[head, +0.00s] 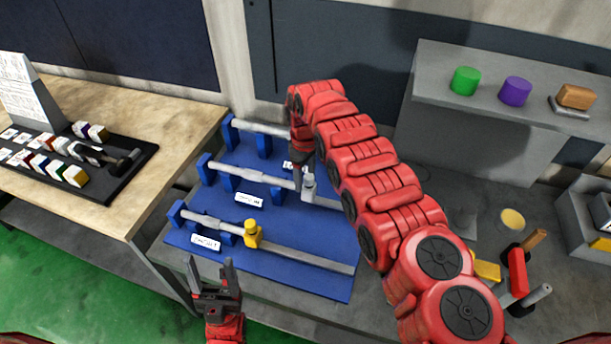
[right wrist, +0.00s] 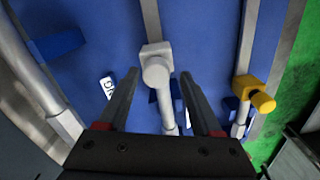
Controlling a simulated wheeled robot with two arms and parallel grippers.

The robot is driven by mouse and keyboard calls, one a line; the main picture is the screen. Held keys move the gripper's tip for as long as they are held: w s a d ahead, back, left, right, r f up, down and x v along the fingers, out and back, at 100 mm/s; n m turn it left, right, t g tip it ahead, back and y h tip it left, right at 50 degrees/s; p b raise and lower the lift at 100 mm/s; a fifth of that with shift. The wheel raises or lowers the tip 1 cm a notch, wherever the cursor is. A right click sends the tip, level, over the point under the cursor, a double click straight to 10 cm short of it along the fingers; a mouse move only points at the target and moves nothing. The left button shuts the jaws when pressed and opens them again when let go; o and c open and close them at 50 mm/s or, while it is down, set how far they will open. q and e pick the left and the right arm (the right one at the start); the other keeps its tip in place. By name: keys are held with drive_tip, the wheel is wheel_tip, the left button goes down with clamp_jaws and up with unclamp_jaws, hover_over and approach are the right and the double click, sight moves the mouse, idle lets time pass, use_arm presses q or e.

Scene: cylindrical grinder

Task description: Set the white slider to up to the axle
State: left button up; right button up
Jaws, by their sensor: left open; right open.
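The white slider (head: 309,187) sits on the middle rod (head: 258,177) of the blue board, with its knob pointing up. In the right wrist view the white slider (right wrist: 157,68) lies ahead between my right fingertips, with gaps on both sides. My right gripper (head: 298,178) points down from above, beside the slider in the head view; it is open and empty. My left gripper (head: 211,266) is open and empty in front of the board's near edge. No separately marked axle can be made out; blue supports (head: 204,168) hold the rod's left end.
A yellow slider (head: 252,234) sits on the near rod (head: 310,256). The far rod (head: 262,127) is partly hidden by my right arm. A wooden table (head: 170,125) stands left, a grey shelf (head: 440,70) back right. Tools (head: 517,270) lie right of my right arm.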

drive_tip(key=shift+d, duration=0.35)
drive_tip(key=shift+w+r, duration=0.1)
drive_tip(key=shift+r, duration=0.4)
drive_tip(key=r, duration=0.2)
drive_tip(key=r+b, duration=0.1)
drive_tip(key=r, duration=0.2)
drive_tip(key=r+b, duration=0.1)
drive_tip(key=r, duration=0.1)
drive_tip(key=shift+a+r, duration=0.25)
drive_tip(key=shift+r, duration=0.1)
wheel_tip(320, 180, up, 9)
drive_tip(key=p, duration=0.8)
drive_tip(key=shift+d+f, duration=0.15)
drive_tip(key=shift+f, duration=0.1)
